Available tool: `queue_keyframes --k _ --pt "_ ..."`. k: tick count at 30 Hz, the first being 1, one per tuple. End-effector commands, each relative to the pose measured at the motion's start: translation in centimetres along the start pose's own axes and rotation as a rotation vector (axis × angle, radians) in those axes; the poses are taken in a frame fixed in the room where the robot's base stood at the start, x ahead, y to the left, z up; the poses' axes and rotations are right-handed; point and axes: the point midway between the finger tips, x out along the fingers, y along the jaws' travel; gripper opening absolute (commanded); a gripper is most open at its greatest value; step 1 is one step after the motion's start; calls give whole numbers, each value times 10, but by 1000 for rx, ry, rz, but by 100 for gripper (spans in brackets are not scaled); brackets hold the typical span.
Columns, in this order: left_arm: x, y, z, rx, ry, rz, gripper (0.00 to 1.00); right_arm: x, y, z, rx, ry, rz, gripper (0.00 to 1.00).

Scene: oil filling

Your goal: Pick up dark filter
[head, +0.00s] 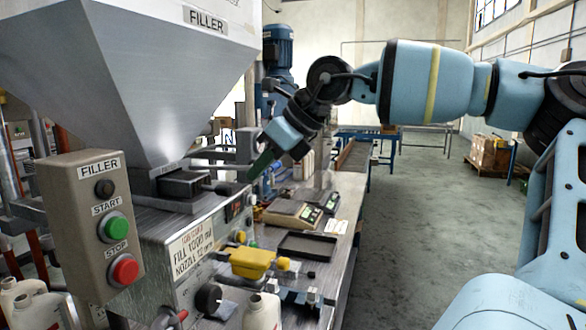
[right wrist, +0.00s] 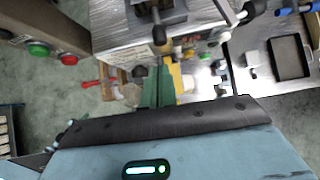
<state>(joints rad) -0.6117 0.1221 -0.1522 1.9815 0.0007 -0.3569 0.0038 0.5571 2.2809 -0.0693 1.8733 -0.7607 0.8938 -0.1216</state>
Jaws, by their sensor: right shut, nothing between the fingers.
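My right gripper (head: 258,168) hangs in front of the filling machine, beside the hopper outlet. Its green fingers are shut and empty; they also show in the right wrist view (right wrist: 157,90). I cannot tell for certain which thing is the dark filter. A dark block (head: 184,184) sits in the machine under the hopper, left of the fingers and apart from them. A flat dark tray (head: 307,247) lies on the metal table below and right of the gripper; it also shows at the right of the right wrist view (right wrist: 290,58). My left gripper is not in view.
The hopper (head: 150,75) and control box (head: 92,225) with green and red buttons fill the left. A yellow part (head: 251,262), scales (head: 292,212) and a white bottle (head: 262,312) crowd the table.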

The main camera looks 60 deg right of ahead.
Motion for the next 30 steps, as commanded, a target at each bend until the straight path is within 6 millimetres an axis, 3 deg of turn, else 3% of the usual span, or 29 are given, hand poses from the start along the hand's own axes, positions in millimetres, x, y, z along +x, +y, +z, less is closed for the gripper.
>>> queue_keyframes --k 10,22,30 --pt "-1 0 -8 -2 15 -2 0 -32 0 -33 -1 -4 0 0" --pt "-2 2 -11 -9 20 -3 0 -41 0 -47 -1 0 1 0" --pt "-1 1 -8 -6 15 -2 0 -40 1 -46 0 3 -1 34"
